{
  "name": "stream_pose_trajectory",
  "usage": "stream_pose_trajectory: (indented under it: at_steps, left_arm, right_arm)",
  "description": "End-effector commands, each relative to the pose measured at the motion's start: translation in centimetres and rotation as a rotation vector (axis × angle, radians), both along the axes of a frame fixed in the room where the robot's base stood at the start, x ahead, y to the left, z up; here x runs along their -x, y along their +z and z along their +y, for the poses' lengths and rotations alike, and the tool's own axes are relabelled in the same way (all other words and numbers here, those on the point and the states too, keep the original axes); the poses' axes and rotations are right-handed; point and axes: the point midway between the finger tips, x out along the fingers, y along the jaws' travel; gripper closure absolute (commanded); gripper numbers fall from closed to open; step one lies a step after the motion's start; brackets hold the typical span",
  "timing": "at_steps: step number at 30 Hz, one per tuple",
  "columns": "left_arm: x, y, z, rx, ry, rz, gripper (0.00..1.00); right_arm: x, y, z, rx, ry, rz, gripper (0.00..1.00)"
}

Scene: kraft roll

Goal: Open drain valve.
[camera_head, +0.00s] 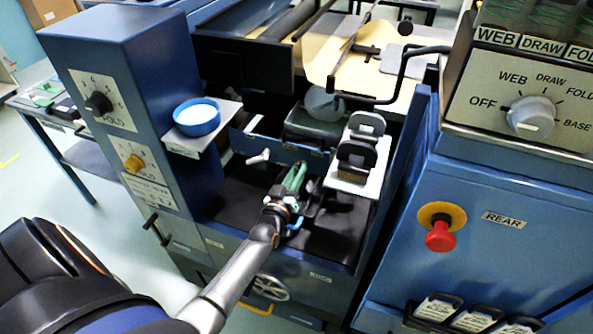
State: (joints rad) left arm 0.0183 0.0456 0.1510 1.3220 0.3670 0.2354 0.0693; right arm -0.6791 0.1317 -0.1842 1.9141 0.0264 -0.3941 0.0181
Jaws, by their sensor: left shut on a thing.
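My left gripper (288,203) reaches from the lower left into the open bay of the blue machine. It is shut on what looks like the drain valve's handle, mostly hidden by the gripper itself. A small blue lever-like piece (297,223) shows just right of the gripper. A green part (296,177) shows directly beyond it. How far the valve is turned cannot be told. My right gripper is not in view.
A blue bowl (196,119) stands on a side shelf at the left of the bay. A white rack (352,184) with dark pieces stands to the right. A handwheel (271,288) is on the front panel below. A red button (440,237) is on the right cabinet.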

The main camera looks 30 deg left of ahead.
Motion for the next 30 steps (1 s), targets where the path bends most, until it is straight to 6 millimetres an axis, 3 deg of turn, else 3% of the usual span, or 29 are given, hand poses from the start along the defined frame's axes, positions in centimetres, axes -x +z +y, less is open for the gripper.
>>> stream_pose_trajectory:
  at_steps: [21,22,30]
  left_arm:
    - [0.00,-0.04,-0.06,-0.100,0.000,0.025,1.00]
    - [0.00,-0.04,-0.06,-0.099,0.000,0.025,0.80]
    - [-0.01,-0.03,-0.07,-0.099,0.000,0.025,0.51]
  right_arm:
    - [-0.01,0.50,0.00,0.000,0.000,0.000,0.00]
    - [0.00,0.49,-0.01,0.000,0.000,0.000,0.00]
    - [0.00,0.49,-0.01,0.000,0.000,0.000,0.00]
